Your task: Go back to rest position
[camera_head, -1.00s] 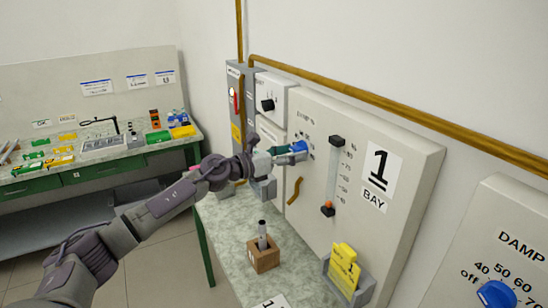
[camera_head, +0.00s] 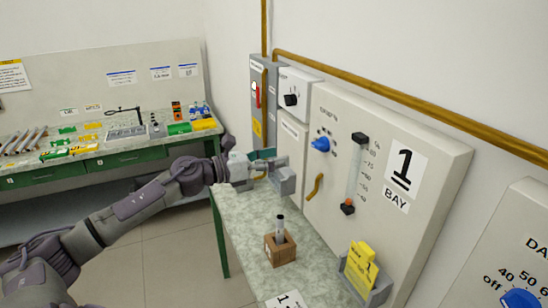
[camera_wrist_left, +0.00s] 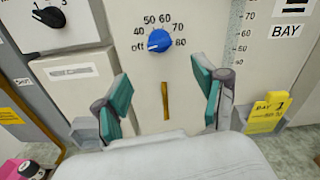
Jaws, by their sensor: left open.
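My left gripper (camera_head: 264,158) is open and empty in front of the Bay 1 panel (camera_head: 420,145). In the left wrist view its two teal-padded fingers (camera_wrist_left: 165,100) stand wide apart, with nothing between them. The blue dial knob (camera_head: 320,144) on the panel is clear of the gripper, to its right in the head view. In the left wrist view the knob (camera_wrist_left: 159,40) shows beyond the fingers, its white mark seemingly toward "off". My right gripper is in neither view.
A wooden block with a grey rod (camera_head: 280,249) stands on the bench (camera_head: 245,213) below. A yellow card (camera_head: 361,262) sits in a holder at right. A grey holder (camera_head: 284,181) is close to the gripper. A second bench (camera_head: 120,156) stands at back left; floor between is clear.

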